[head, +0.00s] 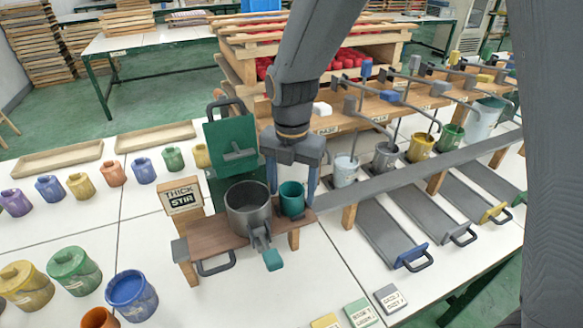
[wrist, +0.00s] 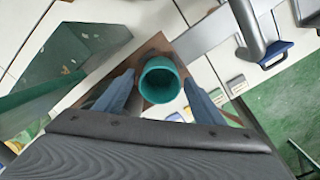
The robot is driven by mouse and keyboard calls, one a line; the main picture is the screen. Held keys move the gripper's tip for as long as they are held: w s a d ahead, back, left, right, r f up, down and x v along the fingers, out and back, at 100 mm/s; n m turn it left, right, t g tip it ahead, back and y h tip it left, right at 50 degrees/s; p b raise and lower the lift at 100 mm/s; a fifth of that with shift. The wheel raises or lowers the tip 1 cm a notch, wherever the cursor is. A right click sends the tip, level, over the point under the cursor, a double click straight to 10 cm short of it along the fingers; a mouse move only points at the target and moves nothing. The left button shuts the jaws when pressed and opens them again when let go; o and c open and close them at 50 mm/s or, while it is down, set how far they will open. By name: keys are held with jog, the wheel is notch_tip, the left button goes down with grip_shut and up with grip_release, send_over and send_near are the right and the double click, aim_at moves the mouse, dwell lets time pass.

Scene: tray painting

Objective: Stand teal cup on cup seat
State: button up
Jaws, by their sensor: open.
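The teal cup (head: 292,200) stands upright on the right end of a small brown wooden bench (head: 205,232), beside a large grey pot (head: 248,208). My gripper (head: 292,190) is open, pointing down, with one finger on each side of the cup. In the wrist view the teal cup (wrist: 160,80) shows its open mouth, between and slightly beyond the fingers of my gripper (wrist: 160,92). Brown wood shows around the cup's base there. The cup seat is not clearly seen; the cup hides the surface under it.
A green panel (head: 232,143) stands behind the pot, and a "THICK STIR" sign (head: 182,197) is to its left. A grey rail (head: 400,180) and several grey trays (head: 395,232) lie to the right. Several coloured pots stand at left.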

notch_tip(320, 180, up, 11)
jog(key=b, duration=0.2)
jog(key=shift+b, duration=0.35)
jog(key=shift+r, duration=0.1)
